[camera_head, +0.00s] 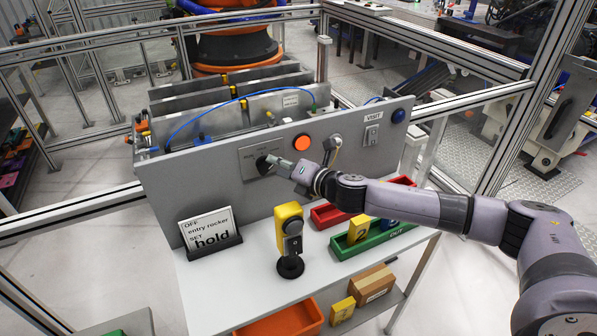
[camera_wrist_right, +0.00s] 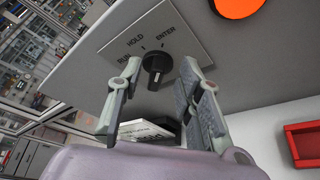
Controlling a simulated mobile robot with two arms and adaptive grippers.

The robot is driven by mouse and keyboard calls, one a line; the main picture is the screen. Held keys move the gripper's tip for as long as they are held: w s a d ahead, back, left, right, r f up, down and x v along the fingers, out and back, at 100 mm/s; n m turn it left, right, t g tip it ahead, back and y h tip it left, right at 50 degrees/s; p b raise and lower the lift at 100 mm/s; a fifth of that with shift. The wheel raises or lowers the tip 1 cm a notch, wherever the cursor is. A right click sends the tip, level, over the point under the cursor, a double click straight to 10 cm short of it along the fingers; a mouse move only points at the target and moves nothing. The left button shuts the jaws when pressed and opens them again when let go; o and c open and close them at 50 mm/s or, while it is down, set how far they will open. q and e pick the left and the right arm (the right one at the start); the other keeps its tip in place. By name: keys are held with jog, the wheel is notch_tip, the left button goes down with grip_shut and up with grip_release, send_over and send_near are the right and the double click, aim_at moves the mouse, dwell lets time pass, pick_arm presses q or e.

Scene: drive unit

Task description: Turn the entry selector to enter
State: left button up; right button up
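The entry selector is a black rotary knob (camera_wrist_right: 157,63) on a light plate (camera_wrist_right: 180,42) marked RUN, HOLD and ENTER in the right wrist view. In the head view the knob (camera_head: 264,165) is at the left part of the grey panel, partly behind my gripper. I cannot tell for certain which mark the knob points at. My right gripper (camera_wrist_right: 160,66) is open, with one finger on each side of the knob. In the head view the right gripper (camera_head: 284,168) is close to the panel at the knob. Contact with the knob is not clear. My left gripper is not in view.
An orange button (camera_head: 302,143) sits right of the selector. A VISIT rocker (camera_head: 372,136) and blue button (camera_head: 398,116) are farther right. A sign (camera_head: 208,232) reads "OFF entry rocker SET hold". A yellow device (camera_head: 289,228), red bin (camera_head: 330,217) and green bin (camera_head: 345,246) stand below.

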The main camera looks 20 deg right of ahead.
jog(key=v, duration=0.9)
jog(key=shift+s, duration=0.25)
jog(key=shift+d, duration=0.1)
